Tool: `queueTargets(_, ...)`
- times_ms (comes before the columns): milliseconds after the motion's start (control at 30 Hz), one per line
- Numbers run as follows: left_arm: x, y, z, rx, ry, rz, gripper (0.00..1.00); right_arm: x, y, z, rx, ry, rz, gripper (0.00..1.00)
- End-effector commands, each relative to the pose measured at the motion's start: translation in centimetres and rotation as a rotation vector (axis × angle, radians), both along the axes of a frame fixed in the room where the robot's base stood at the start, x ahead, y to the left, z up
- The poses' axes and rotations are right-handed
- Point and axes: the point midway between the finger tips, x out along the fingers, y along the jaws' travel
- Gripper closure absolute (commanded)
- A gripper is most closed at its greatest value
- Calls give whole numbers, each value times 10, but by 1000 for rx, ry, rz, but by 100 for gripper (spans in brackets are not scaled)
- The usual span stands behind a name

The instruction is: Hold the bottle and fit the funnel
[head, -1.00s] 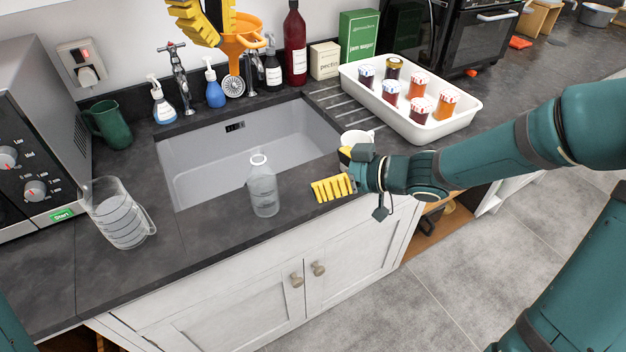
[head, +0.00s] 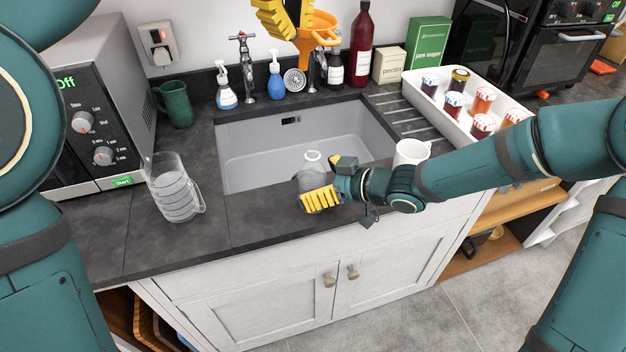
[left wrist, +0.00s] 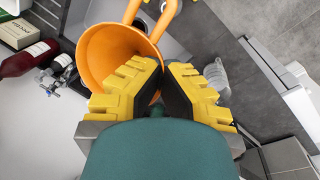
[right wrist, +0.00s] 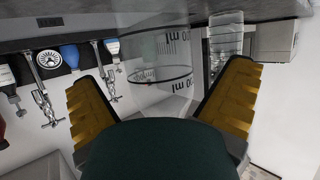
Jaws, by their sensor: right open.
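The clear glass bottle (head: 312,160) stands upright on the front counter edge by the sink, partly hidden by my right gripper (head: 318,198). In the right wrist view the bottle (right wrist: 160,70) shows between the spread yellow fingers of my right gripper (right wrist: 165,88); I see no clear contact. The orange funnel (head: 318,32) is held high above the back of the sink by my left gripper (head: 290,22). In the left wrist view my left gripper (left wrist: 165,72) is closed on the side of the funnel (left wrist: 105,52), whose wide mouth shows.
A glass measuring jug (head: 172,190) stands left of the sink (head: 255,150), near the microwave (head: 100,120). A white mug (head: 411,152) is close behind my right wrist. A white tray (head: 450,118) of jars stands at the right. Soap dispensers, taps and bottles line the back.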

Motion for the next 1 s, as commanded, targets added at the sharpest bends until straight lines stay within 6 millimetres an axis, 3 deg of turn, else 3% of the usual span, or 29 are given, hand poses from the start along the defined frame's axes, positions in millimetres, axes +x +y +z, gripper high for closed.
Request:
queueTargets(467,0,0,0,0,0,0,100,6,11,-6,-1,1,-1,0)
queueTargets(500,0,0,0,0,0,0,100,6,11,-6,-1,1,-1,7)
queueTargets(700,0,0,0,0,0,0,100,6,11,-5,-1,1,-1,72)
queueTargets(867,0,0,0,-1,1,0,100,6,11,-5,-1,1,-1,73)
queueTargets(1000,-2,0,-12,-15,11,-3,100,6,11,-5,-1,1,-1,73)
